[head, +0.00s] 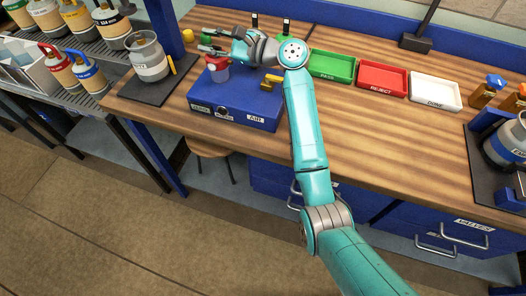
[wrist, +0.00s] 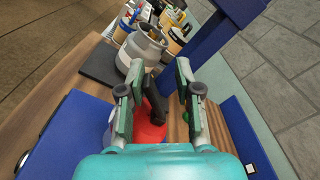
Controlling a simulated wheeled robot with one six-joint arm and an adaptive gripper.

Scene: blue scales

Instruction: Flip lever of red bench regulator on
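The red bench regulator (head: 217,73) stands on the blue box (head: 237,103) at the left of the bench. Its red body also shows in the wrist view (wrist: 151,134), partly hidden by my gripper. A dark lever (wrist: 155,98) rises from it. My gripper (head: 204,40) is above the regulator, its fingers apart. In the wrist view my gripper (wrist: 158,80) has one finger on each side of the lever, with a visible gap on both sides. Nothing is held. The lever is not clear in the head view.
A yellow-handled fitting (head: 271,82) sits at the box's right. A grey cylinder (head: 149,58) stands on a dark mat at the left, beside a blue post (head: 165,28). Green (head: 331,65), red (head: 382,79) and white (head: 435,92) trays line the back. The bench's middle front is clear.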

